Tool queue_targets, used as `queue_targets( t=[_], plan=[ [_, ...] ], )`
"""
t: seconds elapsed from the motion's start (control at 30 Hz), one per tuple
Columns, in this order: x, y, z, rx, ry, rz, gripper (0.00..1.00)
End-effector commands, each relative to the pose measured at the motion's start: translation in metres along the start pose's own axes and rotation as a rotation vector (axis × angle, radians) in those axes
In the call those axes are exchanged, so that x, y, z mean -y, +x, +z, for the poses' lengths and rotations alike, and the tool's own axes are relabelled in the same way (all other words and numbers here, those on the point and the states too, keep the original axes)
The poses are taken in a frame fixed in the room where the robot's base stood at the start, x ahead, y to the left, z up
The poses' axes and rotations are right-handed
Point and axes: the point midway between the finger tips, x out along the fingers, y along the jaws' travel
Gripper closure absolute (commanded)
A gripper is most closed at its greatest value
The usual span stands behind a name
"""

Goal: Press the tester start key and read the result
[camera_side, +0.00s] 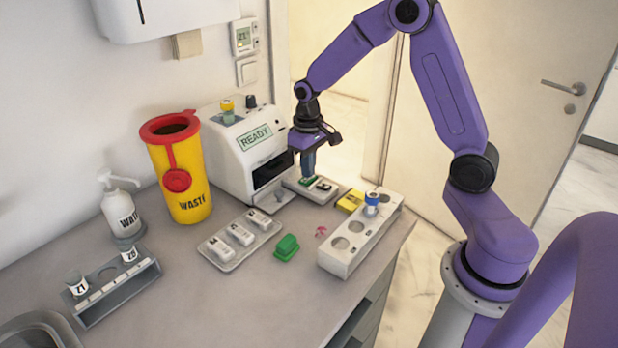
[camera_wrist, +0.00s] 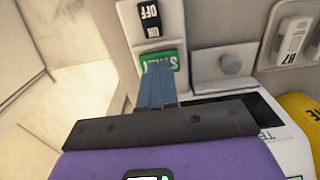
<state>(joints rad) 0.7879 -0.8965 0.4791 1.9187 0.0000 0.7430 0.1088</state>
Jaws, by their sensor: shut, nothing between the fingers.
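The white tester (camera_side: 228,165) stands against the wall, with its screen (camera_side: 255,137) reading READY. A low panel at its right front carries the green start key (camera_side: 308,182) and a dark on/off switch (camera_side: 324,186). The wrist view shows the green start key (camera_wrist: 158,57), its lettering partly covered, and the black ON/OFF switch (camera_wrist: 149,19). My gripper (camera_side: 308,173) points down over the key with its fingers shut and empty. In the wrist view the blue fingertips (camera_wrist: 158,66) overlap the key's near part. I cannot tell whether they touch it.
A yellow waste bin (camera_side: 188,190) stands left of the tester. In front are a tray of white cassettes (camera_side: 231,257), a green block (camera_side: 286,247), a white rack (camera_side: 345,262) with a blue-capped vial (camera_side: 371,203), and a yellow box (camera_side: 350,201).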

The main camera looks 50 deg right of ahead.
Motion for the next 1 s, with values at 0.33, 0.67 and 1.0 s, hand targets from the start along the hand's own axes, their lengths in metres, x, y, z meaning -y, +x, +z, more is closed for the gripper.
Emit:
queue_targets(
  t=[0.33,0.67,1.0],
  plan=[
    [0.0,0.006,0.0,0.002,0.0,0.0,1.0],
    [0.0,0.01,0.001,0.002,0.0,0.0,1.0],
    [0.0,-0.004,0.0,-0.001,0.0,0.0,1.0]
  ],
)
